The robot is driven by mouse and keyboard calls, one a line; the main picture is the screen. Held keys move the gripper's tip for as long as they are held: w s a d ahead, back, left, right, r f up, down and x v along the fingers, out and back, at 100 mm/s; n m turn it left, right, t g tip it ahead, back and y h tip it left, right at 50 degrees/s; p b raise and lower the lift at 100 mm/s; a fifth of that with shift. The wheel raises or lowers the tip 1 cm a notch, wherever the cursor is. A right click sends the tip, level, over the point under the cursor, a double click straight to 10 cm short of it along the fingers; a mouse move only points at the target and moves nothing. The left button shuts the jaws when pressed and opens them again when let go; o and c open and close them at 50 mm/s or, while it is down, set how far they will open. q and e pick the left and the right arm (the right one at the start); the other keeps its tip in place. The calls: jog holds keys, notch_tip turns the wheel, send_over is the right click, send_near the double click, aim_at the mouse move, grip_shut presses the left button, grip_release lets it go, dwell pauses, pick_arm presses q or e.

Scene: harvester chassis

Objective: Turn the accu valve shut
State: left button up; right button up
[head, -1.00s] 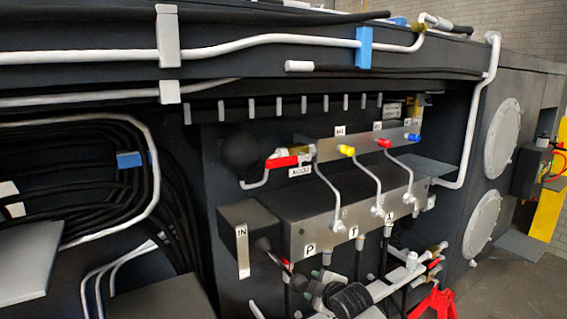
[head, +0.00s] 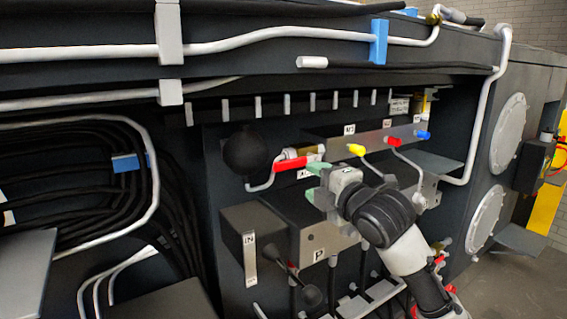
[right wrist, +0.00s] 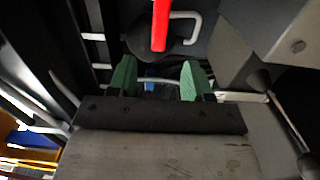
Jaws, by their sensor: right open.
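The accu valve's red handle (head: 290,163) sticks out to the left beside a brass fitting, near the black ball-shaped accumulator. Its label is mostly hidden behind my right gripper. My right gripper (head: 314,182) with green fingertips is open and empty, just below and to the right of the handle in the head view. In the right wrist view the red handle (right wrist: 159,25) lies ahead of the gap between the two green fingers (right wrist: 172,80), apart from them. My left gripper is not in view.
A black ball (head: 245,152) sits left of the handle. Yellow (head: 356,150), red (head: 394,141) and blue (head: 423,135) fittings stand on the metal block to the right. A valve block marked P (head: 318,240) lies below. White pipes and black hoses run around.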

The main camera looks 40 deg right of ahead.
aim_at(289, 166)
jog(key=w+p, duration=0.3)
jog(key=w, duration=0.6)
jog(key=shift+d, duration=0.2)
jog(key=shift+w, duration=0.45)
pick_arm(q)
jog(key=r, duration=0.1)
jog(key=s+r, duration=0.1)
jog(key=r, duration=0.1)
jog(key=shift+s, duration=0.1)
pick_arm(e)
grip_shut()
